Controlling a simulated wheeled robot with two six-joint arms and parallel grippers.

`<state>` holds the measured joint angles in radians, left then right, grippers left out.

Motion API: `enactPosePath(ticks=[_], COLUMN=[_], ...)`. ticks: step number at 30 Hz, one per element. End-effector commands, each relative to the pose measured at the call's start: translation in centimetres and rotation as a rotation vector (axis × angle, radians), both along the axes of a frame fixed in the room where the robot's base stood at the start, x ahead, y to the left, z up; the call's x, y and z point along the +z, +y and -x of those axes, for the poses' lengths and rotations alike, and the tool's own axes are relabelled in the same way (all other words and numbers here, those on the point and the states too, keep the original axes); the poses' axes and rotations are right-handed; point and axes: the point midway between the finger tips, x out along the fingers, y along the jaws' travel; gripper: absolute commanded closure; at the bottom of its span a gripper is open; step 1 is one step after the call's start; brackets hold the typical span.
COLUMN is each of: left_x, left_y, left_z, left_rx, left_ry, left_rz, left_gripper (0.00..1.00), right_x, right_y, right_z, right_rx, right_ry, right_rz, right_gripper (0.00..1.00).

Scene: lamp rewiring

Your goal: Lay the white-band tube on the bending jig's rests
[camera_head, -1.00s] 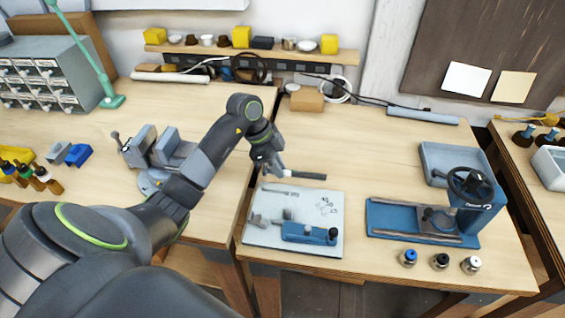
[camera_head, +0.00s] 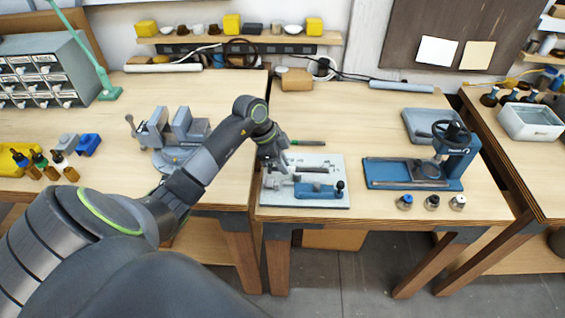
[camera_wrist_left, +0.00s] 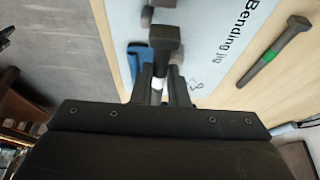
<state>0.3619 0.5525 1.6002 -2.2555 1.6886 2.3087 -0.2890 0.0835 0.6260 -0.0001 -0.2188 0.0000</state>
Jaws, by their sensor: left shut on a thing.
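My left gripper (camera_head: 283,168) is over the left part of the white bending jig board (camera_head: 335,165). In the left wrist view its fingers (camera_wrist_left: 160,92) are shut on the dark white-band tube (camera_wrist_left: 166,38); the white band shows between them. The tube's far end points away from the wrist, over the board. The blue bending jig (camera_head: 318,190) is on the board, with a dark knob at its right end. I cannot tell whether the tube touches the rests. My right gripper is out of view.
A green-band tube (camera_head: 307,142) lies on the table just behind the board; it also shows in the left wrist view (camera_wrist_left: 275,52). A blue press (camera_head: 455,150) stands to the right, with small bottles (camera_head: 432,201) in front. A vise (camera_head: 175,135) is left of my arm.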

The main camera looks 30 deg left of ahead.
Motion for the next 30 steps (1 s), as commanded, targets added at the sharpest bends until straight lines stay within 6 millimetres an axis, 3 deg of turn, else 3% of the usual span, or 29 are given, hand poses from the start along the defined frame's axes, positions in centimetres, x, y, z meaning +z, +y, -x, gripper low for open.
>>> enactPosePath(ticks=[12,21,30], left_x=[-2.6,-4.2,-4.6], left_y=[0.0,0.0,0.0], left_z=[0.0,0.0,0.0], left_rx=[-0.001,-0.001,-0.001], left_ry=[0.000,-0.001,-0.001], left_rz=[0.000,0.001,0.001], left_gripper=[1.00,1.00,1.00], right_x=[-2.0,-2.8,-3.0], right_y=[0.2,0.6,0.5], right_z=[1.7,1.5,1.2], right_rx=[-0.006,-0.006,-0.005], right_ry=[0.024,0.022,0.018], right_rz=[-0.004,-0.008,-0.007], right_gripper=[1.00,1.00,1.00])
